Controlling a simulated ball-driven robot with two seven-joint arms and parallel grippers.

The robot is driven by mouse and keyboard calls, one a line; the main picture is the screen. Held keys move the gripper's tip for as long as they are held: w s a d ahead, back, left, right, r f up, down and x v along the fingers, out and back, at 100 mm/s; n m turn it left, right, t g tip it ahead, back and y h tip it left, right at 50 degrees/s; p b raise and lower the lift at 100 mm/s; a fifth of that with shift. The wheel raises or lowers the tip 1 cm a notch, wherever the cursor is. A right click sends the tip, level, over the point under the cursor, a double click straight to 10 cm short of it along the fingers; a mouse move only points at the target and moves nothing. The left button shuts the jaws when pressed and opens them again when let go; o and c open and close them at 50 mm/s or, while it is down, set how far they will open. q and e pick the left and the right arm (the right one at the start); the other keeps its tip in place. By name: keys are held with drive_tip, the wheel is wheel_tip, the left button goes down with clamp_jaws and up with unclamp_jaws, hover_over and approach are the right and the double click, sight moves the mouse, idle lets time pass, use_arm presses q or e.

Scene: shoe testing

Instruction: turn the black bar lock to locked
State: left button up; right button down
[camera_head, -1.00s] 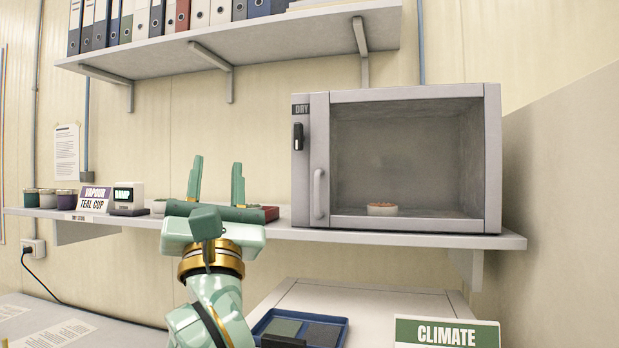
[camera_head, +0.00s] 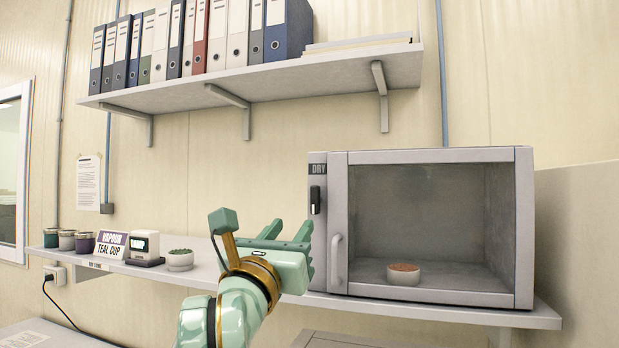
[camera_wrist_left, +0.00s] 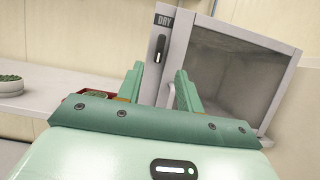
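The black bar lock (camera_head: 315,200) is on the left frame of the grey DRY cabinet (camera_head: 527,230), below the DRY label. Its bar looks upright in the head view and also shows in the left wrist view (camera_wrist_left: 160,48). My left gripper (camera_head: 288,231) is left of the cabinet, lower than the lock. Its fingers point toward the cabinet with a gap between them. In the left wrist view the fingers (camera_wrist_left: 160,82) are apart and empty, with the lock beyond them. My right gripper is not in view.
The cabinet's glass door with its handle (camera_head: 337,258) looks closed, and a bowl (camera_head: 403,274) sits inside. A bowl of green bits (camera_head: 180,260), a small device (camera_head: 145,247) and a TEAL CUP sign (camera_head: 111,245) stand left on the shelf. A binder shelf (camera_head: 260,88) hangs above.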

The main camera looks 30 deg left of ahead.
sight(313, 200)
use_arm(q)
drive_tip(key=p+x, duration=0.1)
drive_tip(key=x, duration=0.8)
drive_tip(key=shift+w+p, duration=0.35)
drive_tip(key=shift+w, duration=0.1)
drive_tip(key=shift+w+a+r, duration=0.1)
drive_tip(key=shift+w+r, duration=0.05)
drive_tip(key=shift+w, duration=0.55)
clamp_jaws()
